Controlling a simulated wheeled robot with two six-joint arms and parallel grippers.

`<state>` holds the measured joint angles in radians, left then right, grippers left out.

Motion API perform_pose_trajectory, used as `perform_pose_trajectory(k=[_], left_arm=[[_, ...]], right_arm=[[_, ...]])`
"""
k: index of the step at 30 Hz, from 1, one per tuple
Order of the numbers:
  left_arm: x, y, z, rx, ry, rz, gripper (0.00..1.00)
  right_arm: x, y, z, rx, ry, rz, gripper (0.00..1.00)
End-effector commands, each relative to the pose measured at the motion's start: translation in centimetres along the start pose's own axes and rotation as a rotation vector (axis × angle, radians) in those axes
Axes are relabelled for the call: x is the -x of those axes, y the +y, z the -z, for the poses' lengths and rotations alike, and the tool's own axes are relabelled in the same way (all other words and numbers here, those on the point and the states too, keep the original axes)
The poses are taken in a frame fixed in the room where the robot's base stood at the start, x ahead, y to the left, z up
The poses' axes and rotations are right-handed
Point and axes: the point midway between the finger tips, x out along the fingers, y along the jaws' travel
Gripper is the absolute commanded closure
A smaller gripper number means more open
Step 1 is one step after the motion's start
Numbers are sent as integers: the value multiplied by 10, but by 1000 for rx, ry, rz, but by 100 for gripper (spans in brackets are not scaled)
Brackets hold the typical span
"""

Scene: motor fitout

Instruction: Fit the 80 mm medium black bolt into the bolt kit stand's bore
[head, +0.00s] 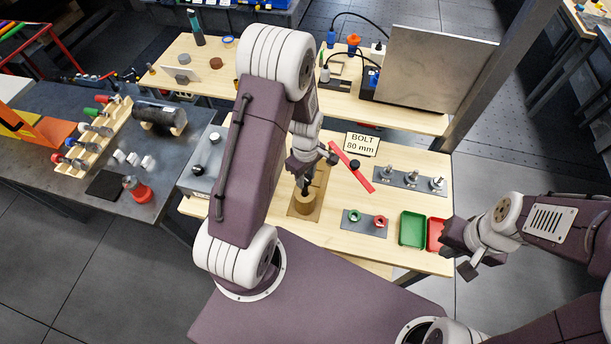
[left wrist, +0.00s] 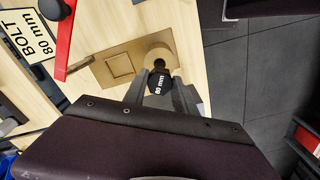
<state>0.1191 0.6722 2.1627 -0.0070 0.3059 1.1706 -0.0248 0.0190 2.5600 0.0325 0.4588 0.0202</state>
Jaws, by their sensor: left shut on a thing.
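My left gripper (head: 306,187) points down over the round tan block of the bolt kit stand (head: 305,203). It is shut on the black bolt, whose hex head marked 80 mm (left wrist: 159,82) shows between the fingers (left wrist: 160,95) in the left wrist view. The round block (left wrist: 158,54) is right beyond the head, and the bolt's shank is hidden. I cannot tell whether the tip is in the bore. My right gripper (head: 464,262) looks open and empty, at the table's right front.
A red bar (head: 351,167) with a black knob lies right of the stand, near the BOLT 80 mm sign (head: 361,144). A grey plate with several metal bolts (head: 411,181), a plate with green and red nuts (head: 364,223) and a green tray (head: 412,229) are further right.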

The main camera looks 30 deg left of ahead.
Motion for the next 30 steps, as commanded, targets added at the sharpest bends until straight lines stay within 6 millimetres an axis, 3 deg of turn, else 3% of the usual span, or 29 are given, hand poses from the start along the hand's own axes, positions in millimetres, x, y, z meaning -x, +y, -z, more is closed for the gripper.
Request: perform_pose_trajectory(k=[30], left_arm=[[-21, 0, 0, 0, 0, 0, 100]], right_arm=[[-17, 0, -2, 0, 0, 0, 100]])
